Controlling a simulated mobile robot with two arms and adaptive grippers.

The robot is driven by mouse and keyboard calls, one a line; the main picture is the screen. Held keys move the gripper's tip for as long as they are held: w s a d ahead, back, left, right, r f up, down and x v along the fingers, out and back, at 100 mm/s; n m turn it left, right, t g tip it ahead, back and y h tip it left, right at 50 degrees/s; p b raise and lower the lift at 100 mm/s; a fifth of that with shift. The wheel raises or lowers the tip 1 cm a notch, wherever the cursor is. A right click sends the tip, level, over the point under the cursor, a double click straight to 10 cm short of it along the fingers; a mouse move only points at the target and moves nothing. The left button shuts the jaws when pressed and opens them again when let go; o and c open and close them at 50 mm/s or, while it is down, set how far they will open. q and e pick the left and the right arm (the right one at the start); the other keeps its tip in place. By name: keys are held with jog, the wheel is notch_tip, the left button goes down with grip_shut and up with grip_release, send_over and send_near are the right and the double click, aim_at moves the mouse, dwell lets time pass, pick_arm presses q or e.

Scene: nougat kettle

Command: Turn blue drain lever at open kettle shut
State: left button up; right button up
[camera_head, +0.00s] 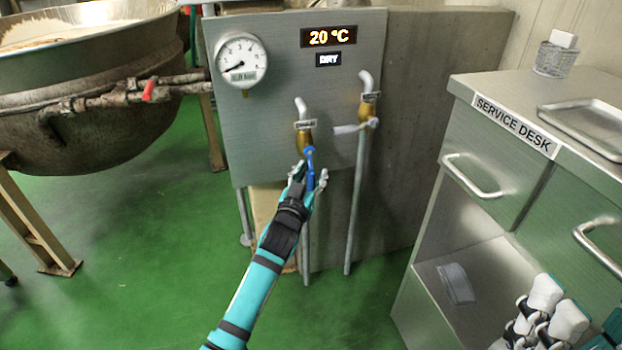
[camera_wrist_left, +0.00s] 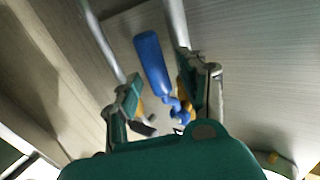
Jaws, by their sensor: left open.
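The blue drain lever (camera_head: 310,168) hangs about upright below a brass valve (camera_head: 304,139) on the steel panel, roughly in line with its pipe. My left gripper (camera_head: 309,184) is open at the lever, with its fingers on either side of it. In the left wrist view the blue lever (camera_wrist_left: 153,65) stands between the two open fingers (camera_wrist_left: 165,95); I cannot tell whether either touches it. My right gripper (camera_head: 545,315) is at the bottom right, in front of the service desk and away from the valves; its opening is unclear.
A second brass valve (camera_head: 367,108) with a pale sideways lever (camera_head: 347,129) is close on the right. The panel (camera_head: 270,110) carries a gauge (camera_head: 241,60) and a "20 °C" display (camera_head: 328,36). The kettle (camera_head: 90,125) stands left, the service desk (camera_head: 460,125) right.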

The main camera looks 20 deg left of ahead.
pick_arm(q)
jog(key=shift+w, duration=0.1)
grip_shut()
jog(key=shift+d+f, duration=0.1)
jog(key=shift+f, duration=0.05)
dwell(0.6)
